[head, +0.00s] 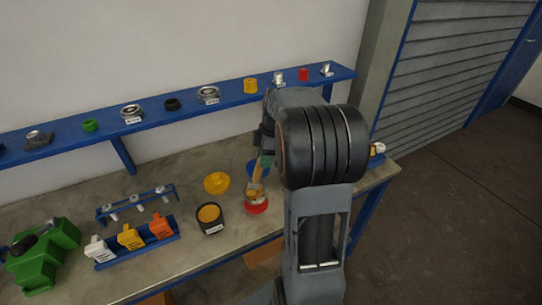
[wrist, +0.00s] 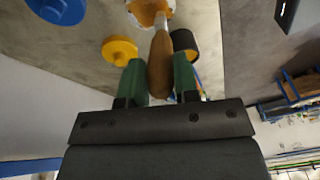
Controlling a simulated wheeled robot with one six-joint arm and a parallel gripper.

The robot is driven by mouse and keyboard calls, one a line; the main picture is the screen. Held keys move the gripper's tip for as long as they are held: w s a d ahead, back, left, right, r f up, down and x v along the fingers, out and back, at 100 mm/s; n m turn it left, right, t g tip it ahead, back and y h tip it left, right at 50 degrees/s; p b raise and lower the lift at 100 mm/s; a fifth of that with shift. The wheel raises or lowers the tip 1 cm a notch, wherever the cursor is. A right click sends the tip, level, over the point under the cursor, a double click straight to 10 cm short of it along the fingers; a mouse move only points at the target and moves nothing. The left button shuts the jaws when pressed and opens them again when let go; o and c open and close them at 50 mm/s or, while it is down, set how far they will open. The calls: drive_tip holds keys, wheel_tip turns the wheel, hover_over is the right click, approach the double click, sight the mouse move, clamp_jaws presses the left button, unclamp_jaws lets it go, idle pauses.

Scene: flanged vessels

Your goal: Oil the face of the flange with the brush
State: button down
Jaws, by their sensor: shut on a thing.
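My gripper (wrist: 159,80) has green fingers shut on the wooden handle of the brush (wrist: 160,66). In the head view the brush (head: 265,163) points down, partly hidden by my arm. Its lower end is at a red-based round vessel (head: 257,208) near the bench's front edge. In the wrist view the brush end meets an amber-brown flange face (wrist: 146,10) with a pale rim, cut off by the top edge. Whether the bristles touch it is unclear. A black pot (head: 209,226) with amber contents stands left of the red vessel, and also shows in the wrist view (wrist: 184,40).
A yellow flanged piece (head: 216,182) and a blue one (head: 252,168) stand behind. A rack of white, yellow and orange items (head: 135,238) and a green machine (head: 45,250) are at left. A blue shelf (head: 180,107) with small parts runs behind the bench.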

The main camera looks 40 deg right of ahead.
drive_tip(key=shift+w+a, duration=0.1)
drive_tip(key=shift+a, duration=0.75)
drive_tip(key=shift+a+r+p+v, duration=0.1)
drive_tip(key=shift+a+p+v, duration=0.2)
drive_tip(key=shift+p+v, duration=0.8)
drive_tip(key=shift+a+r+p+v, duration=0.1)
drive_tip(key=shift+a+p+v, duration=0.4)
drive_tip(key=shift+v, duration=1)
drive_tip(key=shift+a+r+p+v, duration=0.1)
drive_tip(key=shift+a+p+v, duration=0.05)
drive_tip(key=shift+p+v, duration=1.05)
